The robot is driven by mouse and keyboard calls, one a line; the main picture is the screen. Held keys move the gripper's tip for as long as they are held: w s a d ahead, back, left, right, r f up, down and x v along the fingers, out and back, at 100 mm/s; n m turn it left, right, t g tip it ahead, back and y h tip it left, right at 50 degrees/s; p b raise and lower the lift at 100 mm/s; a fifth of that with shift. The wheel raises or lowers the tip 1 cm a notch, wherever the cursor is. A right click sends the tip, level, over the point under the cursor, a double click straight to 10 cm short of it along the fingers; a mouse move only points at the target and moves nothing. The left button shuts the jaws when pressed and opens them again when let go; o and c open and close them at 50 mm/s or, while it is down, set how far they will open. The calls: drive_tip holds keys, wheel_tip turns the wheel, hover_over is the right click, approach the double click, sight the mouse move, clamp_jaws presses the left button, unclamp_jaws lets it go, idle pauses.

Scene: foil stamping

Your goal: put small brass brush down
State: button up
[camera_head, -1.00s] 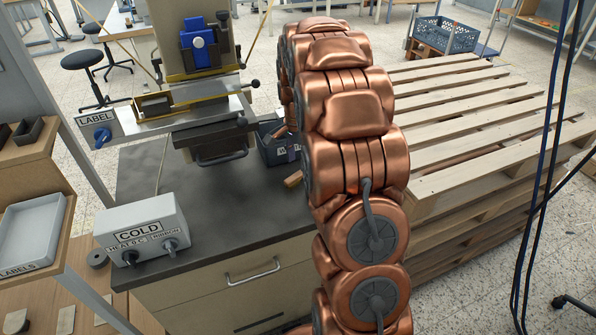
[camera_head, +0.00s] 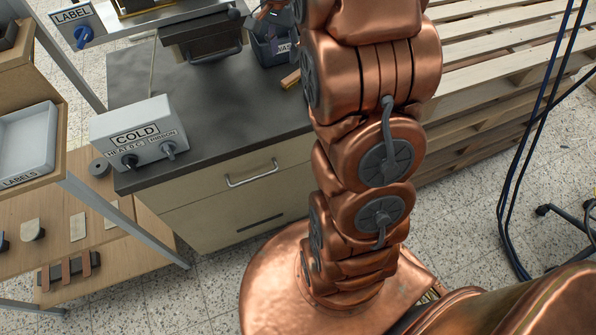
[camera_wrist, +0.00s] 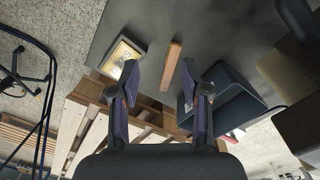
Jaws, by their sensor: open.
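The small brass brush, seen as a slim wooden-brown bar (camera_wrist: 172,66), lies on the dark bench top in the wrist view. I cannot make out its bristles. In the head view, a short tan piece (camera_head: 291,79) beside my arm appears to be the same brush. My gripper (camera_wrist: 158,76) is open in the wrist view, its two fingers wide apart with nothing held between them. The brush shows beyond the fingertips, roughly between them. In the head view my arm and the top edge of the picture hide most of the gripper.
A dark bin (camera_head: 272,48) stands on the bench near the brush. A small box with a yellowish label (camera_wrist: 124,58) lies on the brush's other side. The COLD control box (camera_head: 138,134) sits at the bench's front left. A wooden pallet stack (camera_head: 480,80) stands right of the bench.

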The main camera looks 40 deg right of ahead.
drive_tip(key=s+a+n, duration=0.6)
drive_tip(key=s+a, duration=0.3)
drive_tip(key=s, duration=0.5)
drive_tip(key=s+a+f+n+g, duration=0.1)
drive_tip(key=s+a+n, duration=0.6)
drive_tip(key=s, duration=0.8)
drive_tip(key=shift+a+f+n+g, duration=0.25)
drive_tip(key=shift+a+n+g, duration=0.05)
drive_tip(key=shift+a, duration=0.75)
drive_tip(key=shift+s, duration=0.1)
wheel_tip(320, 180, up, 10)
drive_tip(key=p, duration=1)
drive_tip(key=shift+r, duration=0.15)
drive_tip(key=shift+c, duration=0.4)
